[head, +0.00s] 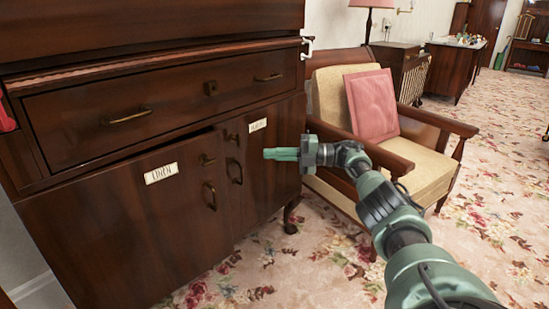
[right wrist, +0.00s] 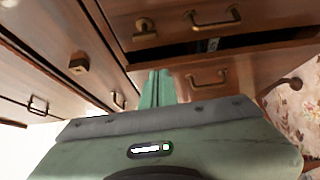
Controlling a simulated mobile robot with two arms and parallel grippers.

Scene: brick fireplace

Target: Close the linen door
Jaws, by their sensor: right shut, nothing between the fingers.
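The linen door (head: 120,225) is the left door of a dark wood cabinet, with a white label (head: 161,173) and a brass handle (head: 210,196). It stands slightly ajar, with a dark gap along its top edge. The right door (head: 262,180) beside it bears another label and handle. My right gripper (head: 267,153) is shut and empty in front of the right door, its green fingers pointing left toward the doors' meeting edges. In the right wrist view its fingers (right wrist: 157,88) lie near a dark gap between the doors; contact cannot be told. My left gripper is out of view.
A drawer (head: 180,100) with brass handles sits above the doors. A wooden armchair (head: 405,160) with a pink cushion (head: 371,105) stands close to the right of the cabinet, beside my right arm. The flowered carpet (head: 275,265) in front is clear.

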